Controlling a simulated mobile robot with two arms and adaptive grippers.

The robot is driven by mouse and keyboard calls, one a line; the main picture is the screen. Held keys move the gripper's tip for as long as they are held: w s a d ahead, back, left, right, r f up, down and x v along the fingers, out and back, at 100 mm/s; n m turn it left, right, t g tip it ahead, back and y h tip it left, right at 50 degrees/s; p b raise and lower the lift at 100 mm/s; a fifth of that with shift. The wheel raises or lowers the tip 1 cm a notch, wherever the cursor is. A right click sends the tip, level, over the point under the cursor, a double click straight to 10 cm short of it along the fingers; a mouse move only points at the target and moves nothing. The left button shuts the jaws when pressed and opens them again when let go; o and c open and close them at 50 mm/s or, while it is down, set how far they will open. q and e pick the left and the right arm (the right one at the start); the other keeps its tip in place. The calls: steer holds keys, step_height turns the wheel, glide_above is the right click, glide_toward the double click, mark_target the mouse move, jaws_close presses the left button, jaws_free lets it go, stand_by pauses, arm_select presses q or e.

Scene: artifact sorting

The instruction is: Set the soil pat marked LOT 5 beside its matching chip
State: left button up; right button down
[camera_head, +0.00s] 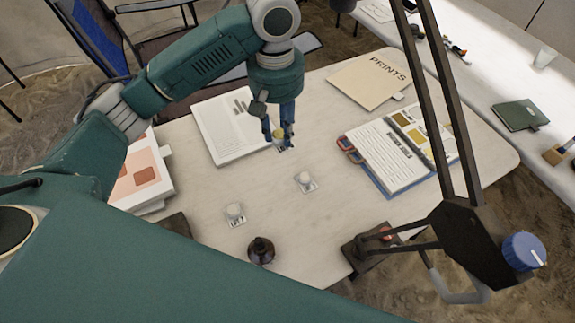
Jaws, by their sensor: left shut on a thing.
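My left gripper (279,130) points down over the table and is shut on a small pat with a yellowish top (279,134). The fingers partly hide it. A white labelled card shows just under the gripper; I cannot read its lot mark. Two other small pale pats stand on white cards nearer me: one in the middle (304,178) and one to the left (235,210). Their lot marks are too small to read. An open chart book (390,158) with yellow, olive and tan colour chips (415,137) lies to the right of the gripper. My right gripper is not in view.
An open book (228,140) lies left of the gripper, a PRINTS folder (368,80) behind right. A dark bottle (261,250) stands at the near edge. A black lamp (465,240) overhangs the right side. The table between the pats and chart book is clear.

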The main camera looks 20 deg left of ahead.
arm_select(q)
glide_above(283, 184)
step_height(283, 184, down, 15)
steer(key=shift+a+r, duration=0.1)
steer(key=shift+r, duration=0.05)
step_height(283, 184, down, 5)
steer(key=shift+r, duration=0.1)
steer(key=shift+f, duration=0.3)
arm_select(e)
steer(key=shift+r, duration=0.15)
arm_select(q)
steer(key=shift+p, duration=0.3)
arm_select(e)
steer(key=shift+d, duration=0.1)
arm_select(q)
steer(key=o, duration=0.8)
steer(key=shift+f, duration=0.1)
steer(key=shift+c, duration=0.2)
steer(key=shift+o, duration=1.2)
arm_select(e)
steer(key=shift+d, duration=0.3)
